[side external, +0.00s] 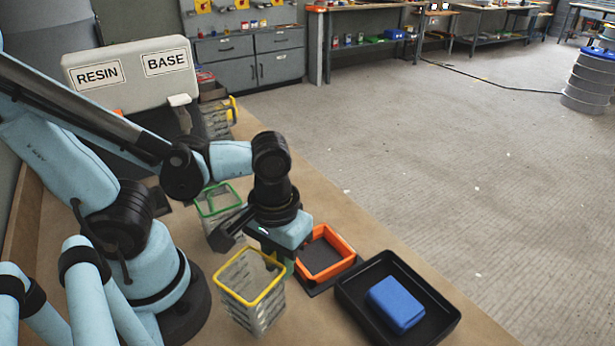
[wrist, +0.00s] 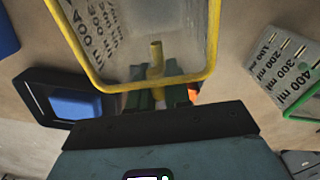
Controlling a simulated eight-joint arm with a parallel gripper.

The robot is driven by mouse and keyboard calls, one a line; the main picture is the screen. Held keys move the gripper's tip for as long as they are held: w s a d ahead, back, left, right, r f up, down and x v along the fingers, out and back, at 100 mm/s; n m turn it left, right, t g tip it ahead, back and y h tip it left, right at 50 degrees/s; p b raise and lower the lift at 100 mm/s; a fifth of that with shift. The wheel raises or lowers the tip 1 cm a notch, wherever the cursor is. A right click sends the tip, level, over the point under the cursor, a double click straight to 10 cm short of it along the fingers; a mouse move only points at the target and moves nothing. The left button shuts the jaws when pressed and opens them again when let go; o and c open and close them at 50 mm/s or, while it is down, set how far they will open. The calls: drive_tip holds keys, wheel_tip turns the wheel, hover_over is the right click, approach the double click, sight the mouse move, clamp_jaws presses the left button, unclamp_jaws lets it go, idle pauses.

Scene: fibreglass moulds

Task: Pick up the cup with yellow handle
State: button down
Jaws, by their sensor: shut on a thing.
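The cup with the yellow handle (side external: 249,295) is clear, with a yellow rim and printed volume marks. It stands upright near the front of the bench in the side view. In the wrist view the cup (wrist: 212,25) fills the top middle, its yellow handle (wrist: 155,58) pointing down toward my gripper. My gripper (side external: 287,268) is at the cup's right side in the side view. In the wrist view its green fingers (wrist: 157,97) are closed around the handle's lower part. I cannot tell whether the cup's base touches the bench.
A green-rimmed clear cup (side external: 217,200) stands behind. Further right, a black tray (side external: 446,322) holds a blue block (side external: 396,303). A resin dispenser (side external: 130,75) stands at the back left.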

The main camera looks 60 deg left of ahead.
wheel_tip(320, 180, up, 8)
drive_tip(key=shift+r, duration=0.15)
drive_tip(key=shift+w+r, duration=0.15)
drive_tip(key=shift+r, duration=0.05)
drive_tip(key=w+a+r+m, duration=0.2)
drive_tip(key=w+a, duration=0.1)
drive_tip(key=w, duration=0.4)
drive_tip(key=w+a+r+m, duration=0.2)
drive_tip(key=w+a, duration=0.2)
drive_tip(key=w, duration=0.3)
drive_tip(key=shift+w+a+r+m, duration=0.15)
drive_tip(key=shift+m, duration=0.15)
drive_tip(key=s+f, duration=0.3)
drive_tip(key=s, duration=0.4)
drive_tip(key=s+f, duration=0.3)
drive_tip(key=s, duration=0.4)
drive_tip(key=shift+s+f, duration=0.15)
drive_tip(key=shift+f, duration=3.85)
